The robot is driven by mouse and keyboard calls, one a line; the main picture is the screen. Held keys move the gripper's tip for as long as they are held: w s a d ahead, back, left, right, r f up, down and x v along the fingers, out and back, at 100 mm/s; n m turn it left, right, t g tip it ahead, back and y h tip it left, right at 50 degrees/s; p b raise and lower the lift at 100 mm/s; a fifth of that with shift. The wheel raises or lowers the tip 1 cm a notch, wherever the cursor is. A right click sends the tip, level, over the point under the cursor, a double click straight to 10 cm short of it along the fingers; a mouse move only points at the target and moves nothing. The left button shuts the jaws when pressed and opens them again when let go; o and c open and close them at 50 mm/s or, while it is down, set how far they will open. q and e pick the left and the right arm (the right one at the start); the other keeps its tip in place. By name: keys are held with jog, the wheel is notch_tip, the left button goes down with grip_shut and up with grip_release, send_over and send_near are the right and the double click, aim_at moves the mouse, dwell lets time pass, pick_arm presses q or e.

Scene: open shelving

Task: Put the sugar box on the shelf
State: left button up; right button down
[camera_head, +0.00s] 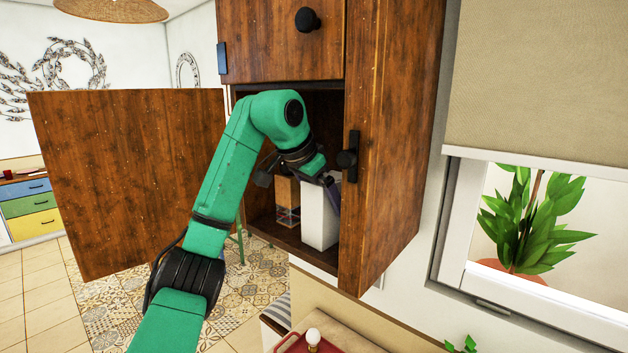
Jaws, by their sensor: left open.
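A white upright box (317,217), which I take for the sugar box, stands on the shelf floor (291,240) inside the open wooden cabinet. My left arm reaches into the cabinet from the left. My left gripper (328,181) is open at the top of the white box. I cannot tell whether the fingers touch it. The box's front looks plain white, and its far sides are hidden. My right gripper is not in view.
A brown and clear item (287,201) stands left of the white box. The cabinet's left door (120,170) and right door (385,150) are open on either side of my arm. A red tray (292,342) with a white-capped bottle (313,337) is below.

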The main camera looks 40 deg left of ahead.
pick_arm(q)
jog(key=v, duration=1)
jog(key=shift+d+r, duration=0.15)
jog(key=shift+r, duration=0.15)
jog(key=shift+s, duration=0.1)
